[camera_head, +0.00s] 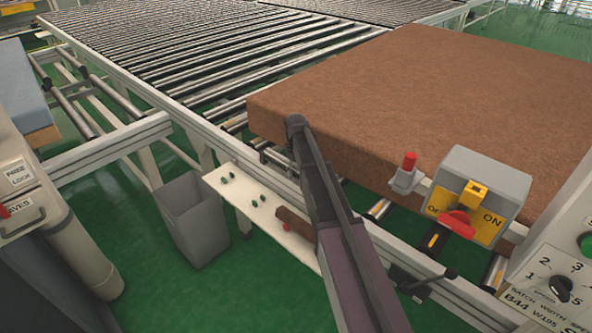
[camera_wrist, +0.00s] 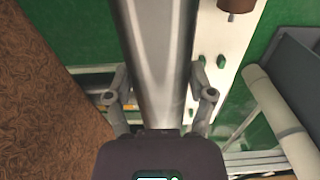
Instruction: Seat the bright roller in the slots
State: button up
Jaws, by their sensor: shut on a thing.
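The bright roller (camera_wrist: 155,50) is a shiny metal cylinder, seen in the wrist view running away from my gripper up to the top edge. My gripper (camera_wrist: 160,97) is shut on it, with one finger at each side. The roller's far end is out of the picture. In the head view my dark arm hides the gripper and the roller. Conveyor rollers (camera_head: 215,58) lie in a pale side rail (camera_head: 180,112). The slots cannot be made out in either view.
A brown mattress (camera_head: 440,90) covers the conveyor's right part, also at left in the wrist view (camera_wrist: 40,100). A white shelf (camera_head: 240,192) holds green pegs and a rusty roller (camera_head: 296,223). A grey bin (camera_head: 192,215) and switch box (camera_head: 485,183) stand nearby.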

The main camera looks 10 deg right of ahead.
jog(key=shift+f, duration=0.25)
jog(key=o, duration=1.3)
jog(key=shift+r, duration=0.15)
notch_tip(320, 180, up, 9)
jog(key=p, duration=0.8)
jog(key=shift+f, duration=0.2)
jog(key=shift+s, duration=0.15)
jog(key=s+m, duration=0.2)
jog(key=s, duration=0.7)
jog(key=s+m, duration=0.3)
jog(key=s, duration=0.7)
jog(key=s+d+m, duration=0.1)
jog(key=s+m, duration=0.1)
jog(key=s, duration=0.8)
jog(key=shift+r+p, duration=0.2)
jog(key=shift+p, duration=0.2)
jog(key=shift+w, duration=0.1)
